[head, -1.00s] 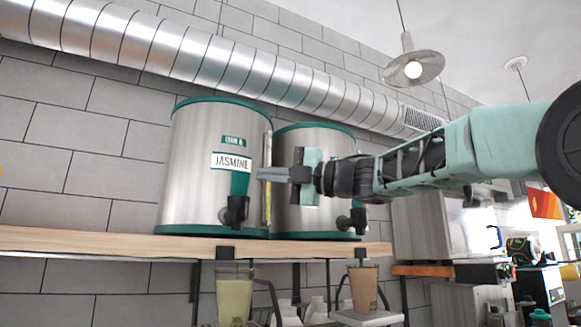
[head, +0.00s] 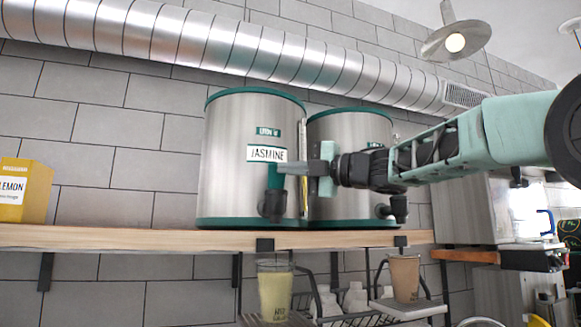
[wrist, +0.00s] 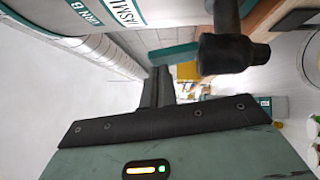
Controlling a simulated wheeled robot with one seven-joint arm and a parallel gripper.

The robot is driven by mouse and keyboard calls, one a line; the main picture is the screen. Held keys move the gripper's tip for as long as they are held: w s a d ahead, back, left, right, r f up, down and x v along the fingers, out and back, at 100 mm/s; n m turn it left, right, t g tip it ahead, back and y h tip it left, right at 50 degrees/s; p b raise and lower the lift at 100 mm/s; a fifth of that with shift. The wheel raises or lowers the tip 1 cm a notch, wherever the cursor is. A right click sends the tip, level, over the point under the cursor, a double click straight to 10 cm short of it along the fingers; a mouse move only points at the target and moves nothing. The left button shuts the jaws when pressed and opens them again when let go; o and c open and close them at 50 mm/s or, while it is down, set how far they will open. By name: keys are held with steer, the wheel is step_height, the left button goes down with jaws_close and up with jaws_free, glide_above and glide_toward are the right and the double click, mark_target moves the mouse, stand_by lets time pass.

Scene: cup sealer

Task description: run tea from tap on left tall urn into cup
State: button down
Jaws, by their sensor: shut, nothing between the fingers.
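The left tall urn (head: 235,155) is brushed steel with teal rims and a "JASMINE" label. Its black tap (head: 272,205) is low on the front, with a teal lever (head: 276,180) above it. In the wrist view the tap (wrist: 230,52) and lever (wrist: 175,54) lie just beyond my fingers. My gripper (head: 284,168) is shut and empty; its tips overlap the lever's top in the head view, and I cannot tell whether they touch. My fingers also show in the wrist view (wrist: 158,88). A clear cup (head: 274,294) with pale yellow-green liquid stands below the tap.
A second urn (head: 345,150) stands close right of the first on the wooden shelf (head: 120,240). A brown-filled cup (head: 404,278) is on a stand below it. A yellow lemon box (head: 22,190) sits at the shelf's left. A duct (head: 230,45) runs above.

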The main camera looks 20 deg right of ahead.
steer(key=shift+w+r+m+h+p, duration=0.1)
steer(key=shift+r+m+h+p, duration=0.2)
steer(key=shift+p, duration=0.55)
steer(key=shift+w+r+p, duration=0.5)
steer(key=shift+w+p, duration=0.35)
steer(key=shift+p, duration=0.15)
stand_by(1.4)
